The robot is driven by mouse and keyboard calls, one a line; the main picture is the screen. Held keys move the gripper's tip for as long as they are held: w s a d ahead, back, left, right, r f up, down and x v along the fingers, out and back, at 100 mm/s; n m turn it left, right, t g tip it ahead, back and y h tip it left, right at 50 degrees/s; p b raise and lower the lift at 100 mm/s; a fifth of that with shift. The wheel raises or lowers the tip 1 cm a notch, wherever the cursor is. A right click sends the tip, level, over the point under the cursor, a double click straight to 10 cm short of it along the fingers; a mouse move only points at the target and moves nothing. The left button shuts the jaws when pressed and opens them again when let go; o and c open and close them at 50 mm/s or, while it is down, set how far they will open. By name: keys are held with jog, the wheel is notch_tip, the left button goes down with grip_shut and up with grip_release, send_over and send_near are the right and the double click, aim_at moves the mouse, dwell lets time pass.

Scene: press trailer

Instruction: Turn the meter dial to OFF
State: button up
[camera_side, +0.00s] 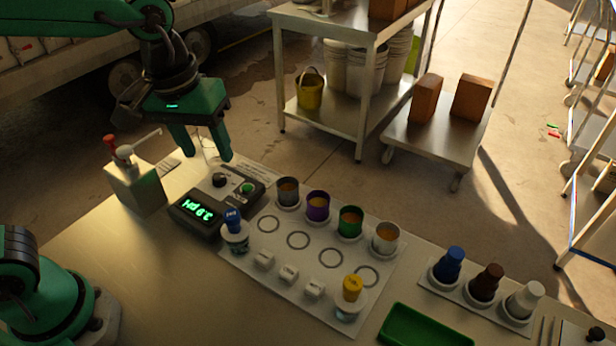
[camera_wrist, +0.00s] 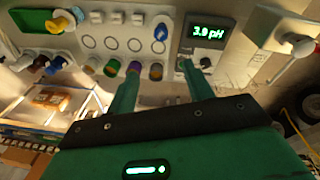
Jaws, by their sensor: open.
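The meter (camera_side: 196,216) is a dark box on the table with a lit green display, which reads 3.9 pH in the wrist view (camera_wrist: 210,34). A black round dial (camera_side: 219,180) sits on its top panel, beside a green knob (camera_side: 246,188). In the wrist view the dial (camera_wrist: 205,62) shows just right of one fingertip. I cannot read its pointer or the OFF mark. My gripper (camera_side: 203,152) is open and empty, its two fingers pointing down above the panel's far edge, apart from the dial. The fingers also show in the wrist view (camera_wrist: 159,70).
A dispenser with a red-topped lever (camera_side: 135,188) stands left of the meter. A blue-capped bottle (camera_side: 235,234) is close at the meter's right. Several filled cups stand on a white mat (camera_side: 285,255) further right. A green tray (camera_side: 425,328) lies near the front.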

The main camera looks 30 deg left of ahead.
jog(key=w+a+f+m, duration=0.3)
jog(key=w+a+f, duration=0.3)
jog(key=w, duration=0.1)
jog(key=m+g, duration=0.2)
jog(key=m, duration=0.2)
send_over(218, 176)
jog(key=shift+y, duration=0.4)
jog(key=f, duration=0.8)
jog(key=shift+a, duration=0.2)
jog(key=shift+f, duration=0.1)
jog(key=shift+d+f, duration=0.2)
jog(key=shift+f, duration=3.55)
jog(key=c, duration=1)
